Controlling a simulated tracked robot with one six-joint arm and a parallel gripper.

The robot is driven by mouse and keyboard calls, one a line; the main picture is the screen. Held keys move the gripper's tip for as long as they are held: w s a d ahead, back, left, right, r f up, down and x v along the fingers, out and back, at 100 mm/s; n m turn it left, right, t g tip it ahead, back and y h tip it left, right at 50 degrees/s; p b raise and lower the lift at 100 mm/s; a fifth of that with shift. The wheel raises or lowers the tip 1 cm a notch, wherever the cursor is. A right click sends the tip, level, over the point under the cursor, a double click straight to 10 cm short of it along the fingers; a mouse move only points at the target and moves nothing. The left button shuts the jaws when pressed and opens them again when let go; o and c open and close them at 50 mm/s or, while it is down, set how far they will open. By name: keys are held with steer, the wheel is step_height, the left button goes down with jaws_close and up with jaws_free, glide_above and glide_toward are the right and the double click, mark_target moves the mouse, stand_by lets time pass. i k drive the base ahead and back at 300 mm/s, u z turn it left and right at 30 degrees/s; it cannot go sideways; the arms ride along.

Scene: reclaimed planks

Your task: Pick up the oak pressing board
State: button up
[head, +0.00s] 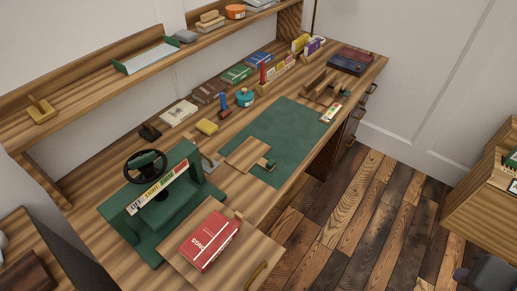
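A small flat wooden board (246,154) lies on the desk, overlapping the left end of the green mat (295,130). A small green and brass piece (267,164) is at its right corner. It looks like the oak pressing board. A larger wooden board (258,246) lies under a red book (210,240) at the desk's front, beside the green press (160,205). I cannot tell for certain which one is the oak pressing board.
The green press with its black handwheel (146,166) stands left of the small board. A yellow block (207,127), a blue-handled tool (223,103) and a teal pot (244,97) stand behind it. Much of the mat is bare. A shelf (130,77) runs above the desk.

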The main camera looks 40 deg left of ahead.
mark_target(250, 153)
steer(key=z, duration=0.05)
steer(key=i, duration=2.4)
steer(key=u, duration=2.75)
